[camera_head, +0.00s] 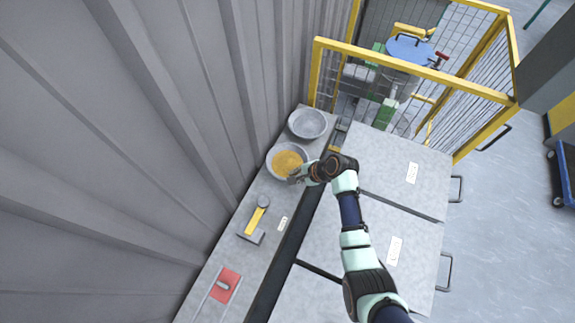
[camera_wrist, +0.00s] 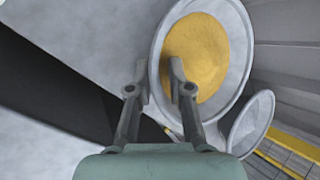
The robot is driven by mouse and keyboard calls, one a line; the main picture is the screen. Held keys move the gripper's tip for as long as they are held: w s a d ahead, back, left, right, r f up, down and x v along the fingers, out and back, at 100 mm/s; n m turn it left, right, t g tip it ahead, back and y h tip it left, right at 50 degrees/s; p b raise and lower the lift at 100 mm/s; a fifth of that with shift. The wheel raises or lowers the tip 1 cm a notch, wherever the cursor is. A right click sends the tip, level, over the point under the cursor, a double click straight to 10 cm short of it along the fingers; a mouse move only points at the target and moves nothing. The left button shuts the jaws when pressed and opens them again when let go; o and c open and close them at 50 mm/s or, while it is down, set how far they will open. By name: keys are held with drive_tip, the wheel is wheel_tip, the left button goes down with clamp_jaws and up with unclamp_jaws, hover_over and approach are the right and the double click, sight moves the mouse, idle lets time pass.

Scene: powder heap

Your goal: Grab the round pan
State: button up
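A round grey metal pan (camera_head: 271,165) with a heap of yellow powder (camera_head: 287,160) stands on the narrow shelf along the wall. In the wrist view the same pan (camera_wrist: 236,30) fills the upper middle, with the powder (camera_wrist: 195,60) inside. My gripper (camera_head: 296,177) is at the pan's near right edge. In the wrist view my gripper (camera_wrist: 157,78) is open, its fingers apart, with the pan's rim showing between them. I cannot tell whether a finger touches the rim. A second round pan (camera_head: 308,124), empty, stands just behind; it also shows in the wrist view (camera_wrist: 250,125).
A yellow-handled tool (camera_head: 256,220) and a red-bladed tool (camera_head: 225,285) lie nearer on the shelf (camera_head: 262,262). The corrugated wall (camera_head: 180,110) closes the left side. A yellow-framed mesh cage (camera_head: 415,70) stands behind. Grey cabinet tops (camera_head: 385,170) lie to the right.

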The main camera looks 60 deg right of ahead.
drive_tip(key=shift+x, duration=0.9)
clamp_jaws()
drive_tip(key=shift+r, duration=0.2)
wheel_tip(320, 180, up, 20)
drive_tip(key=p, duration=0.5)
